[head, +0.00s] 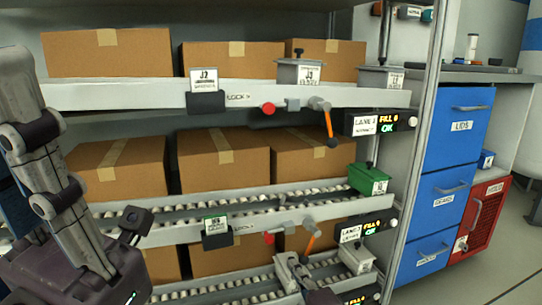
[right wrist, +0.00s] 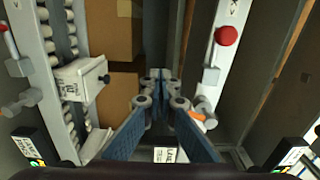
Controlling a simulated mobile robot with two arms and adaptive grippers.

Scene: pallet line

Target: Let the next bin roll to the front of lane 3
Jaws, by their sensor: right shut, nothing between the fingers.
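The lowest visible roller lane (head: 215,288) runs along the bottom of the head view; I cannot read its lane number. A grey bin (head: 357,258) with a white label sits at its right end. The same bin appears to show in the right wrist view (right wrist: 80,78), on rollers (right wrist: 75,45). An orange lever (head: 312,240) hangs from the rail above. My left arm shows at the left; its fingers are out of frame.
The middle lane (head: 290,207) holds a green bin (head: 368,179) at its right. Grey bins (head: 299,72) stand on the top lane. Cartons (head: 222,158) stand behind the lanes.

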